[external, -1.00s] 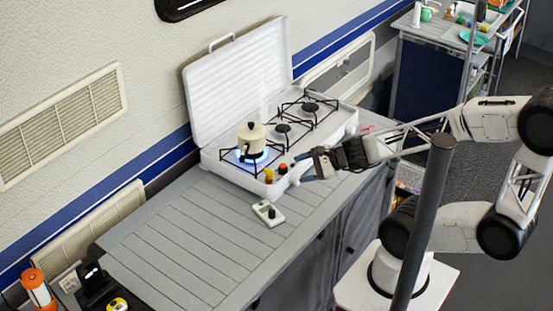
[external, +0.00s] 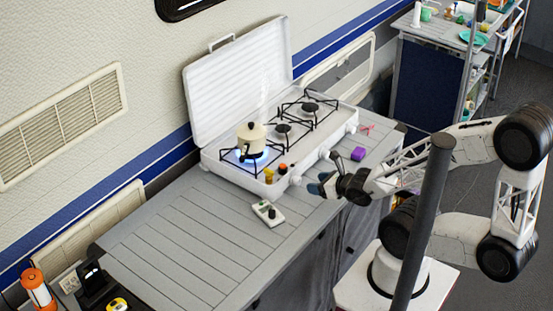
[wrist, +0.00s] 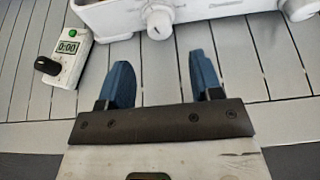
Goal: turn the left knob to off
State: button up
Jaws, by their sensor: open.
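The white camping stove (external: 225,164) stands open on the counter, with a cream kettle (external: 251,137) over a blue flame on its left burner. A round white knob (wrist: 159,22) is on the stove's front in the wrist view, and seems to be the left knob; its setting cannot be told. Another white knob (wrist: 299,8) is partly cut off at the upper right. My gripper (external: 318,184) is in front of the stove, apart from it. In the wrist view my gripper (wrist: 162,72) has its blue fingers spread and empty, with the left knob beyond the gap.
The counter's left part is clear.

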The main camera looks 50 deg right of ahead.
aim_at(300, 182)
jog(key=shift+w, duration=0.1)
dwell(0.3)
jog(key=shift+x, duration=3.8)
jog(key=shift+f, duration=0.1)
jog(key=c, duration=0.7)
